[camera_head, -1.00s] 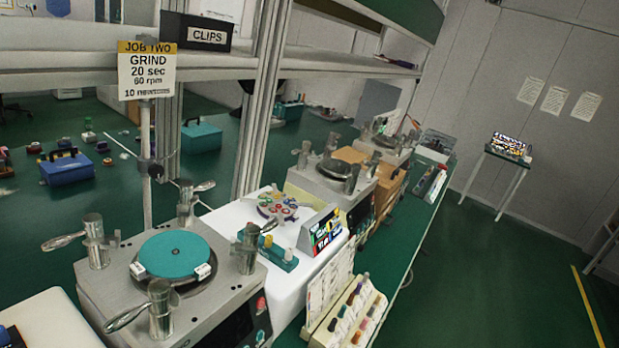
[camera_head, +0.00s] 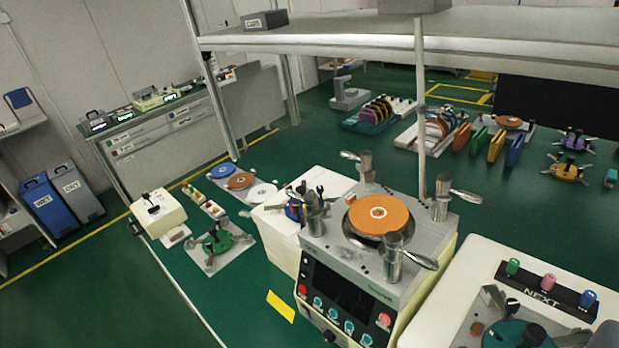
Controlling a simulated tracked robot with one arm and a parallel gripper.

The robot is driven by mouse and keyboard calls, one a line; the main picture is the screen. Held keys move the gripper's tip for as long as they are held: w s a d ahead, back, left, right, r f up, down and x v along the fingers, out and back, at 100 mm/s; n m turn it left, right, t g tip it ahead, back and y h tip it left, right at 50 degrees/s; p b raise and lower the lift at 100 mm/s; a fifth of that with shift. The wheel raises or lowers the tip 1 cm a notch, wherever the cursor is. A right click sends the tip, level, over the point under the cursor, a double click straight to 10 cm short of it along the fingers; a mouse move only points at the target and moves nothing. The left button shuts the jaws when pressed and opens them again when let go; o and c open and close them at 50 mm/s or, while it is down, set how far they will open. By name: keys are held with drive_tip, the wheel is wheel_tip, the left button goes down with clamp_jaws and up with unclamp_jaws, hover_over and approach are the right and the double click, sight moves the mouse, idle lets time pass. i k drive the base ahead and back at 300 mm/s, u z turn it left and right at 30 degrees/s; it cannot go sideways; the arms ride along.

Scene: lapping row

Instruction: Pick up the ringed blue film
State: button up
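A flat blue disc (camera_head: 223,171) lies on the green bench left of centre, in a row with a brown disc (camera_head: 241,181) and a pale disc (camera_head: 262,192). It is small in view, and I cannot tell whether it is a film or carries a ring mark. An orange disc (camera_head: 397,213) with a pale centre ring sits on the platen of the near lapping machine (camera_head: 345,265). My gripper is not in view.
A shelf (camera_head: 450,45) on posts spans above the bench. A thin upright pole (camera_head: 420,120) stands behind the machine. A rack marked NEXT (camera_head: 520,290) holds coloured pegs at lower right. Blue and grey bins (camera_head: 48,208) stand at left. Floor is clear at lower left.

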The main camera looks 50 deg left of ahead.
sight(217, 172)
drive_tip(key=u, duration=1.7)
